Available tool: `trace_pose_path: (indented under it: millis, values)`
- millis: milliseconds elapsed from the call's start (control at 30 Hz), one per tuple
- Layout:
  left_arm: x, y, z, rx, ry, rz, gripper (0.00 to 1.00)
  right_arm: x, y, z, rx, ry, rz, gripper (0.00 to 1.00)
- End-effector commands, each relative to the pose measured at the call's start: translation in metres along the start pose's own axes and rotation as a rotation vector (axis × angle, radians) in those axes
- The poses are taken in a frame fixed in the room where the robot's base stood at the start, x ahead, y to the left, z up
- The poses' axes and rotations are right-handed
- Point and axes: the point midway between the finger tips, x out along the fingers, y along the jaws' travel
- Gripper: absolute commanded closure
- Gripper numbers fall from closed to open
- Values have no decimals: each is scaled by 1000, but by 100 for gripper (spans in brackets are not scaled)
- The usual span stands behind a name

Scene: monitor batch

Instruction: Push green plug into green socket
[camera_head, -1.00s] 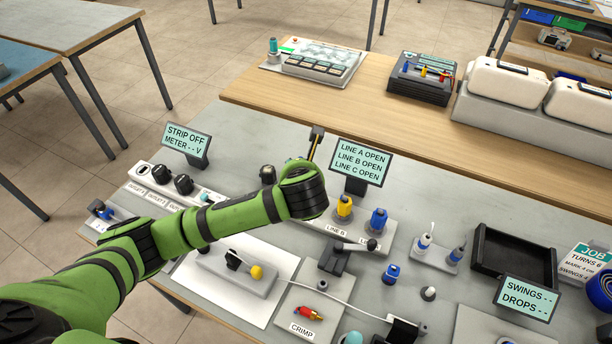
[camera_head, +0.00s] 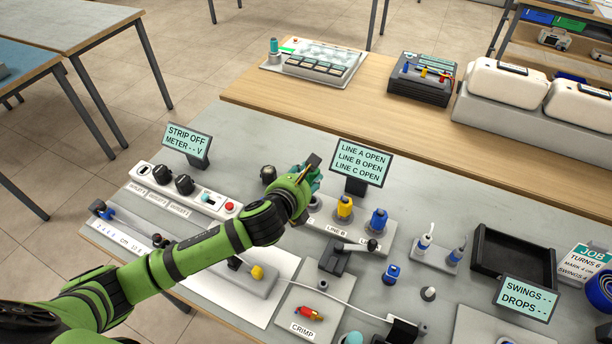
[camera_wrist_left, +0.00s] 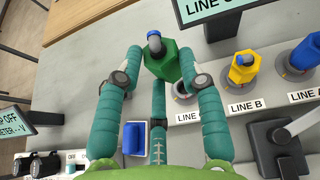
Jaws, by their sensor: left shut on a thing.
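My left gripper (camera_head: 308,183) is over the near-left end of the line socket strip. In the left wrist view its teal fingers (camera_wrist_left: 166,72) are closed around the green plug (camera_wrist_left: 163,62), which has a blue-grey stub on top. The plug is slightly tilted in the picture. A grey socket ring (camera_wrist_left: 182,92) shows just beside and below the plug, left of LINE B; most of it is hidden. I cannot tell whether the plug touches it. The display (camera_head: 361,162) reads LINE A, B and C OPEN. My right gripper is not in view.
A yellow plug (camera_head: 345,206) and a blue plug (camera_head: 378,220) stand close by on the right of the strip. A lever clamp (camera_head: 345,255) is in front. The power strip (camera_head: 185,188) with black plugs lies to the left.

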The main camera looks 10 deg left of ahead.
Motion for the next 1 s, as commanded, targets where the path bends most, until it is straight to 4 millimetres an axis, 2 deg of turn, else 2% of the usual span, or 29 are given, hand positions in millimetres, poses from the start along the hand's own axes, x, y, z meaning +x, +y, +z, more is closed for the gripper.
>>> trace_pose_path:
  millis: [167,233,633,1000]
  values:
    - [-4,-3,7,-18,15,18,93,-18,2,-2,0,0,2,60]
    - [2,-2,-6,-20,19,22,93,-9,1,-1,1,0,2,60]
    - [20,2,-43,-20,18,22,93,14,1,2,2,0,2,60]
    - [19,2,-40,-20,17,21,93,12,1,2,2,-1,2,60]
